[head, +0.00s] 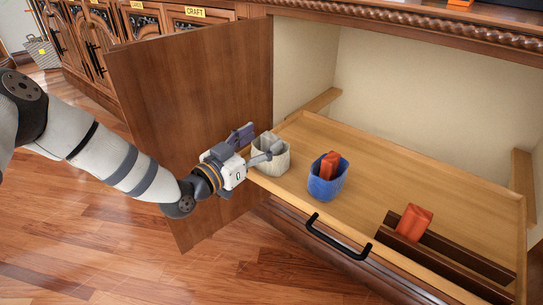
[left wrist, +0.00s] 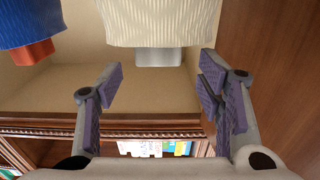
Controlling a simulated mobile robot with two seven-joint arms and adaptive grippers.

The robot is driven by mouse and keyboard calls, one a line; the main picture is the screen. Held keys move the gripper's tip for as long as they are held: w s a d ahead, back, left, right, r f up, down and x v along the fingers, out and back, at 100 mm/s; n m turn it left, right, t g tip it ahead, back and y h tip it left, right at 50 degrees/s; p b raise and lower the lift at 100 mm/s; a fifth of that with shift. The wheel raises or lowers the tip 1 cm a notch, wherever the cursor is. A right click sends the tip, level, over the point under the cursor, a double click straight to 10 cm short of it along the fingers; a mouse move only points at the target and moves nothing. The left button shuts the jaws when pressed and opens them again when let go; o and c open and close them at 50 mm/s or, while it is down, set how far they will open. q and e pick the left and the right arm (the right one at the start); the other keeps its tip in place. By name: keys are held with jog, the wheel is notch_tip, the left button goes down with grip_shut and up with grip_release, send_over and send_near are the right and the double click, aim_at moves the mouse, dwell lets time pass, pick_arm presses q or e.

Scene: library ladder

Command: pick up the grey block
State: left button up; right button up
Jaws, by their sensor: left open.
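The grey block (left wrist: 158,57) pokes out of a ribbed cream cup (left wrist: 155,22) in the left wrist view, where the scene looks upside down. In the head view the cream cup (head: 272,163) stands at the left front corner of the pulled-out drawer; my gripper partly hides its mouth, and I cannot make out the block clearly there. My left gripper (head: 257,143) is open beside and over the cup. In the left wrist view its purple-padded fingers (left wrist: 160,88) are spread apart with nothing between them, and the block lies beyond the tips. My right gripper is not in view.
A blue cup (head: 328,185) with a red block (head: 330,164) stands to the right in the drawer (head: 390,175). Another red block (head: 414,222) rests between dark rails. An open cabinet door (head: 190,95) stands close behind my left gripper. The drawer's middle and back are clear.

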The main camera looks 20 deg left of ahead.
aim_at(267, 140)
pick_arm(q)
jog(key=w, duration=0.1)
jog(key=w+d+b, duration=0.1)
jog(key=shift+w+d+f, duration=0.15)
jog(key=shift+w+f, duration=0.25)
jog(key=shift+w+d+r, duration=0.1)
jog(key=shift+w+r, duration=0.1)
jog(key=shift+w, duration=0.1)
jog(key=c, duration=1.3)
jog(key=shift+o, duration=0.2)
